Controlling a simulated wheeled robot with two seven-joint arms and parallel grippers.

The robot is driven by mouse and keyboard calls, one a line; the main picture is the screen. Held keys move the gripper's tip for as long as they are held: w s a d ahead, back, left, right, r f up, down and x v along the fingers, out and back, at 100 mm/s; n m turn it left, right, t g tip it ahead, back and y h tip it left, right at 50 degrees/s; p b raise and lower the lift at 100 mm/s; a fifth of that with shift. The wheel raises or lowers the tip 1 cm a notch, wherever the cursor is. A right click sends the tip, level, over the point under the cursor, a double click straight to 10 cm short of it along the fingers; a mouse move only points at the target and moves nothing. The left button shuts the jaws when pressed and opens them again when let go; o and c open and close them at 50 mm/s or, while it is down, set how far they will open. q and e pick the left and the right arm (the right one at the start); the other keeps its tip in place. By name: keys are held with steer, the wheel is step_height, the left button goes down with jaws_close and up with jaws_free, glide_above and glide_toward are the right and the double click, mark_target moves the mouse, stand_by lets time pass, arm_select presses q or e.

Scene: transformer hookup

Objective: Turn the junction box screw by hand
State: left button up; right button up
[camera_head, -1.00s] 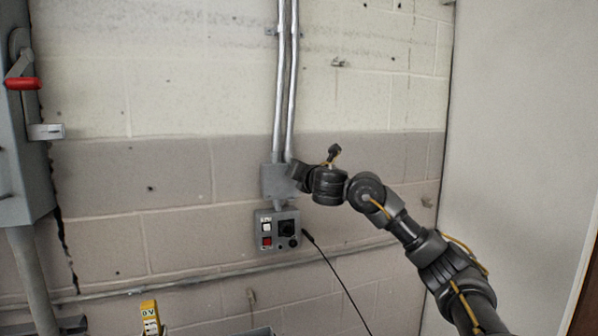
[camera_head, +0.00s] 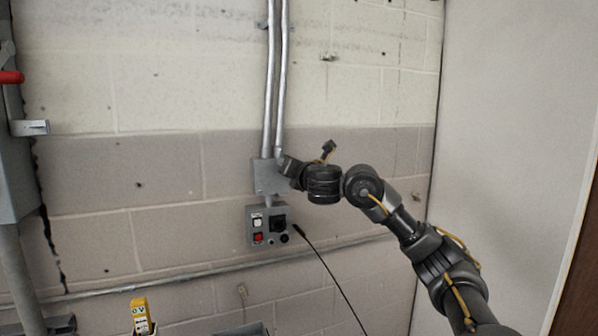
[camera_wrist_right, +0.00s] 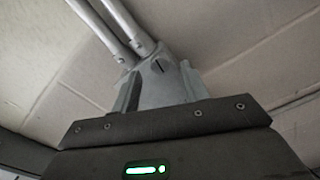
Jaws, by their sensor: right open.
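The junction box (camera_head: 263,178) is a small grey box on the wall, at the lower end of two metal conduits. In the right wrist view the box (camera_wrist_right: 160,88) shows between the fingers of my right gripper (camera_wrist_right: 160,84), with a dark slot of the screw (camera_wrist_right: 157,66) on its face. My right gripper (camera_head: 284,167) is open at the right side of the box in the head view. I cannot tell whether its fingers touch the box or the screw. The screw is not distinguishable in the head view. My left gripper is not in view.
A grey control box (camera_head: 266,226) with a white switch, a red switch and a black knob hangs just below. A grey cabinet with a red handle (camera_head: 10,77) is at the left. A yellow device (camera_head: 141,314) shows low down.

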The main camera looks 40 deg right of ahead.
steer(key=p+v, duration=0.3)
steer(key=v, duration=0.5)
steer(key=shift+s, duration=0.3)
steer(key=shift+w+a, duration=0.1)
